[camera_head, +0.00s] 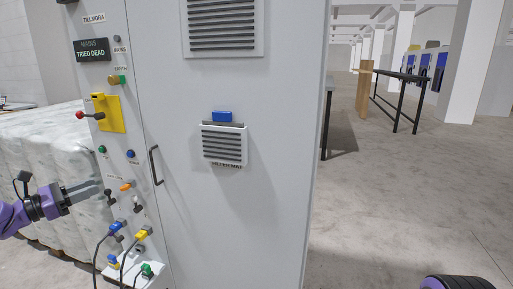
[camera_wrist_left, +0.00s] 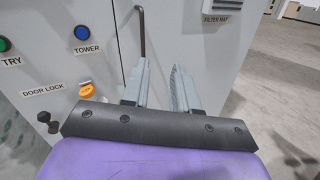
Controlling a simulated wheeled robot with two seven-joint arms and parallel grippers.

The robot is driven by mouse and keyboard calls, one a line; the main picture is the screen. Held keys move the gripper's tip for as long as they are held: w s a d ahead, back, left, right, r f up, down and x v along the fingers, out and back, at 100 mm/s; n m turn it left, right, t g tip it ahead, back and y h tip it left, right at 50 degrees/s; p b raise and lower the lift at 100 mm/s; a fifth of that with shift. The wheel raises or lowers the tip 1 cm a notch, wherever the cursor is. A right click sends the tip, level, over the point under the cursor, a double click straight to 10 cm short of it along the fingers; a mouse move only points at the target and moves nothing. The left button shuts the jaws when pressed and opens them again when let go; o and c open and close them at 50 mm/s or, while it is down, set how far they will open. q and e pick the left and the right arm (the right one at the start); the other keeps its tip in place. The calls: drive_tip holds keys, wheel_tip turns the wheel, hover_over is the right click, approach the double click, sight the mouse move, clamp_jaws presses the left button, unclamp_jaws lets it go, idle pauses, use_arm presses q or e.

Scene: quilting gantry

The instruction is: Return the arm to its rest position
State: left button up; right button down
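My left gripper (camera_head: 92,190) comes in from the left in the head view, in front of the grey cabinet's (camera_head: 285,225) control panel. In the left wrist view its two grey fingers (camera_wrist_left: 160,68) stand apart with nothing between them. The black door handle (camera_head: 155,165) is beyond the fingertips; in the wrist view its bar (camera_wrist_left: 142,35) rises behind the left finger. The orange door lock knob (camera_wrist_left: 88,90) sits just left of the fingers. A dark and purple part of my right arm (camera_head: 456,283) shows at the bottom right; its gripper is out of view.
The panel has a yellow switch plate with a red-knobbed lever (camera_head: 82,115), several buttons, and plugs with hanging cables (camera_head: 122,250). Pale wrapped bales (camera_head: 45,150) stand behind my left arm. A black-legged table (camera_head: 400,95) stands far right. The floor (camera_head: 410,190) right of the cabinet is clear.

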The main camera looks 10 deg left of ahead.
use_arm(q)
drive_tip(key=w+d+f+m+y, duration=0.2)
drive_tip(key=w+d+f+y, duration=0.45)
drive_tip(key=d+f, duration=0.55)
drive_tip(key=s+d+f+m+g+y, duration=0.1)
drive_tip(key=s+d+f+m+g, duration=0.15)
drive_tip(key=d+f, duration=0.5)
drive_tip(key=s+d+f+m+g+y, duration=0.1)
drive_tip(key=s+d+f+m+g, duration=0.15)
drive_tip(key=d+f, duration=0.5)
drive_tip(key=s+d+f+m+g+y, duration=0.35)
drive_tip(key=s+f+m, duration=0.25)
drive_tip(key=s+f, duration=1.05)
drive_tip(key=s+a+m+g+y, duration=0.1)
drive_tip(key=s+a+m, duration=0.2)
drive_tip(key=s, duration=0.9)
drive_tip(key=s+a+f+m+g+y, duration=0.1)
drive_tip(key=s+a+m+g, duration=0.1)
drive_tip(key=s, duration=0.9)
drive_tip(key=shift+s+a+m, duration=0.4)
drive_tip(key=shift+a+m, duration=0.15)
drive_tip(key=shift+m, duration=0.65)
